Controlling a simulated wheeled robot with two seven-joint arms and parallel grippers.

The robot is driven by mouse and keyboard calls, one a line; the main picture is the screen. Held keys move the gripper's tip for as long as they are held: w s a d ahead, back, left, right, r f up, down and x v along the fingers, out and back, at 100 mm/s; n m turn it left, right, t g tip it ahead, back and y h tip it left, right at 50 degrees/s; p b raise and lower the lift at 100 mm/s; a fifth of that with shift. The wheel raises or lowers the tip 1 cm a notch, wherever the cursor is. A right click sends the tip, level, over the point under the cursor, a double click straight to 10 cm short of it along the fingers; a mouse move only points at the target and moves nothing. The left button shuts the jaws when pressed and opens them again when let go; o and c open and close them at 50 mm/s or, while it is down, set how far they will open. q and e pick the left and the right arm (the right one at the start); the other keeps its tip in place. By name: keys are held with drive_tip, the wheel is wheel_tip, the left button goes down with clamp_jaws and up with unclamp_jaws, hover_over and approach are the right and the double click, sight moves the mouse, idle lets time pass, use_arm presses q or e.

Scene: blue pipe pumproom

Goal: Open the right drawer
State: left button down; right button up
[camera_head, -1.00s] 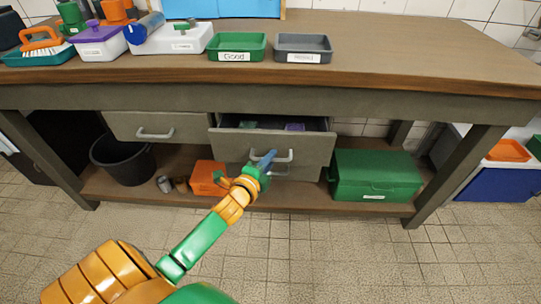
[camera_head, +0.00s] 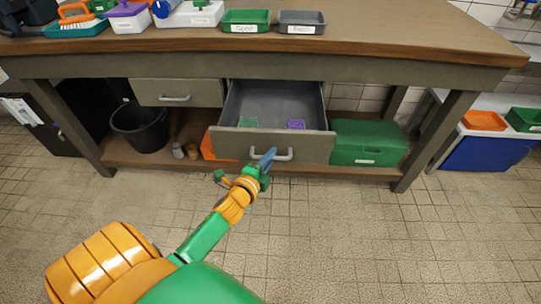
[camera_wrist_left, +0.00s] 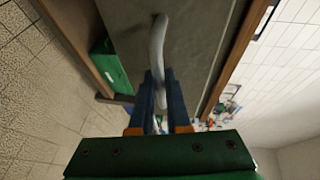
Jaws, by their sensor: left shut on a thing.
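The right drawer (camera_head: 310,148) under the workbench is pulled well out. Its inside shows a green item (camera_head: 248,122) and a purple item (camera_head: 296,124) near the front. My left gripper (camera_head: 265,160) is shut on the drawer's light curved handle (camera_head: 285,156), at the handle's left part. In the left wrist view the blue fingers (camera_wrist_left: 160,95) close on the handle (camera_wrist_left: 157,50), which runs between them. The left drawer (camera_head: 180,92) is shut. My right gripper is not in view.
Green and grey labelled trays (camera_head: 246,21) stand on the bench top (camera_head: 380,35). A black bucket (camera_head: 140,127), an orange box and a green box (camera_head: 366,143) sit on the low shelf. The tiled floor (camera_head: 370,240) in front is clear.

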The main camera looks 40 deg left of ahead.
use_arm(q)
drive_tip(key=shift+s, duration=0.1)
drive_tip(key=c, duration=0.9)
unclamp_jaws()
drive_tip(key=p+v, duration=0.1)
drive_tip(key=v, duration=0.6)
